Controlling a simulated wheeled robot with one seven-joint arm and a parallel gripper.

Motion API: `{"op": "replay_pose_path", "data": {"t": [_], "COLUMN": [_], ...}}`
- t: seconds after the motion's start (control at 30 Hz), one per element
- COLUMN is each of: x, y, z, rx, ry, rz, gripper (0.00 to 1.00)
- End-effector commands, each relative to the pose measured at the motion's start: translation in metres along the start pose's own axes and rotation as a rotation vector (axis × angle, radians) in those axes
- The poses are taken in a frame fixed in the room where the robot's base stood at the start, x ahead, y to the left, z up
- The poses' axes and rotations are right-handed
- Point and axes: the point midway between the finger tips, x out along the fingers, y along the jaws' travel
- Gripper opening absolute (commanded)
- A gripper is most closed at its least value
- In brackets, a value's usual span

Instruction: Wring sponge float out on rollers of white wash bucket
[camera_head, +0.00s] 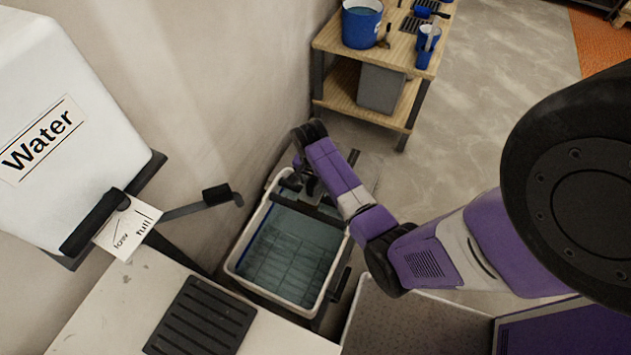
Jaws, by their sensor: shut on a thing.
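The white wash bucket (229,266) stands on the floor by the wall, with bluish water and a grid-like form showing in it. A dark bar (322,214), which looks like part of the rollers, crosses its far part. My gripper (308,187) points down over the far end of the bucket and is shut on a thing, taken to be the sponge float. My own arm and the steep view hide most of the float. I cannot tell whether it touches the rollers.
A white water tank (75,110) with a lever tap (190,207) stands left, above a pale stand with a black grate (202,315). A wooden bench (350,62) bears a blue bucket (362,25) and a blue jug (428,40). Open floor (500,90) lies right of the bench.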

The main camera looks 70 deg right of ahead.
Motion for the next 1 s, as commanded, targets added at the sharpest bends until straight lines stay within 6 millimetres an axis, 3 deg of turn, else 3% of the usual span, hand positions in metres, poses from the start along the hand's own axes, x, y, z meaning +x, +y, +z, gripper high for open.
{"op": "replay_pose_path", "data": {"t": [1.0], "x": [0.011], "y": [0.000], "z": [0.001], "rx": [0.000], "ry": [0.000], "rz": [0.000], "gripper": [0.11]}}
